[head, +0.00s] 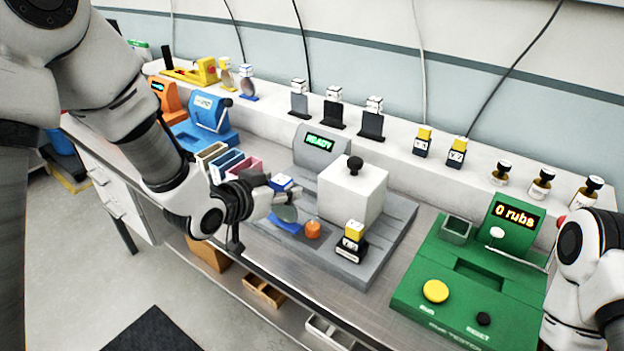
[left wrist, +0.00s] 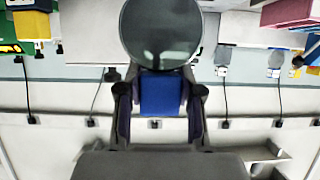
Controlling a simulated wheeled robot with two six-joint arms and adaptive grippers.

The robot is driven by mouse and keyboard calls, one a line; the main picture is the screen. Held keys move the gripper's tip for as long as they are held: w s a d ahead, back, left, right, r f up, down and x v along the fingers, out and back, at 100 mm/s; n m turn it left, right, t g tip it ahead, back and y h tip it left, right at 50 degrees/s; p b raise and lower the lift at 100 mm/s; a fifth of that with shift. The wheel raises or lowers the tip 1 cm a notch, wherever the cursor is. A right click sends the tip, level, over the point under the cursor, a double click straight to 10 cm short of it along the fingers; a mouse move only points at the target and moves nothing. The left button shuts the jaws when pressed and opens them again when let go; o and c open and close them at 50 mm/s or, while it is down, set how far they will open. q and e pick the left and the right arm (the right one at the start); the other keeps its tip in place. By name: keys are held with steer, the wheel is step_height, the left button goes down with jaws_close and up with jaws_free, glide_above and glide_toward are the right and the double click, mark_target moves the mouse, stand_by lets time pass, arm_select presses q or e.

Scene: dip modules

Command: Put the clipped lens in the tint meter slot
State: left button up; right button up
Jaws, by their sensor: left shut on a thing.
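My left gripper (head: 267,191) is shut on the blue clip (head: 281,182) of a dark round lens (head: 285,213). In the left wrist view the blue clip (left wrist: 160,95) sits between the two fingers, and the dark lens (left wrist: 160,32) extends beyond them. In the head view the lens hangs below the clip, over the near left part of a grey device (head: 320,150) whose screen reads READY. A blue patch (head: 283,226) shows just below the lens; whether they touch cannot be told. No slot is clearly visible on the device. My right gripper is out of view.
On the grey device are a white block (head: 351,192) with a black knob, an orange button (head: 313,229) and a yellow-topped piece (head: 351,242). A blue device (head: 207,118) stands to the left, and a green rub tester (head: 470,275) to the right. Two clipped lenses (head: 249,84) stand on the back shelf.

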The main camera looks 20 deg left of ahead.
arm_select(q)
steer(key=w+f, duration=0.1)
steer(key=w, duration=0.3)
steer(key=w+f+b, duration=0.1)
steer(key=w+f, duration=0.1)
steer(key=w, duration=0.3)
steer(key=w+f, duration=0.2)
steer(key=w, duration=0.3)
steer(key=shift+w+a+f+b, duration=0.1)
steer(key=shift+b, duration=0.3)
steer(key=o, duration=1.2)
steer(key=shift+c, duration=0.2)
